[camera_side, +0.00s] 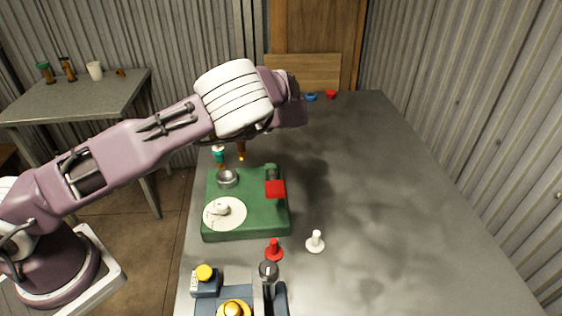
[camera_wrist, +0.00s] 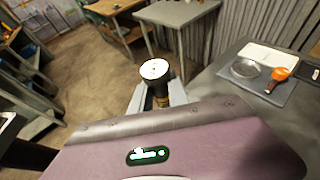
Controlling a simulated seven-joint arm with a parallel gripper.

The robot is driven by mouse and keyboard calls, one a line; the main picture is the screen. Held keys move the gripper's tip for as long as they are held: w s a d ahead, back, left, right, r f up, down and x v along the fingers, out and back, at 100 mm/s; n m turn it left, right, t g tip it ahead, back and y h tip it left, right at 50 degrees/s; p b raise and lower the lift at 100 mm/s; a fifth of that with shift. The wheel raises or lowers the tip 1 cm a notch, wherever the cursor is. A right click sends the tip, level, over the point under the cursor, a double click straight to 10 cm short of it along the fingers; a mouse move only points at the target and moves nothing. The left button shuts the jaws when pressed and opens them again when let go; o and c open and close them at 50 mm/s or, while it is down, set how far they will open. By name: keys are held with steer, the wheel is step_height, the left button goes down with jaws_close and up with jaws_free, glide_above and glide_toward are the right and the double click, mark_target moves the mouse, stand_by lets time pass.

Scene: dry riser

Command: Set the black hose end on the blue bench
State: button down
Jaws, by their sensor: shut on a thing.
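In the wrist view the black hose end (camera_wrist: 154,70), a black collar with a white round face and a brass-coloured neck, sits between the grey fingers of my gripper (camera_wrist: 161,97). My gripper is shut on it. In the side view my arm hides the gripper and most of what it holds. A blue-grey bench-like fixture (camera_side: 207,288) with yellow knobs and a dark lever stands at the bottom edge, partly cut off; I take it for the blue bench.
A green fixture (camera_side: 246,222) with a metal ring, white disc and red flag stands mid-table. A red peg (camera_side: 274,250) and white peg (camera_side: 315,241) stand near it. A teal-topped piece (camera_side: 218,154) stands behind. The table's right side is clear. A side table (camera_side: 75,100) holds several small items.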

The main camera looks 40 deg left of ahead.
steer(key=w+d+f+m+t, duration=0.1)
steer(key=w+d+m+t, duration=0.15)
steer(key=w+d, duration=0.35)
steer(key=w+d+f+m+t, duration=0.1)
steer(key=w+d+m+t, duration=0.15)
steer(key=w, duration=0.55)
steer(key=shift+t, duration=0.3)
steer(key=f, duration=0.3)
steer(key=d+f, duration=0.1)
steer(key=f, duration=0.5)
steer(key=shift+w+d+f, duration=0.35)
steer(key=shift+d, duration=0.05)
steer(key=shift+f, duration=0.15)
steer(key=c, duration=1.3)
jaws_free()
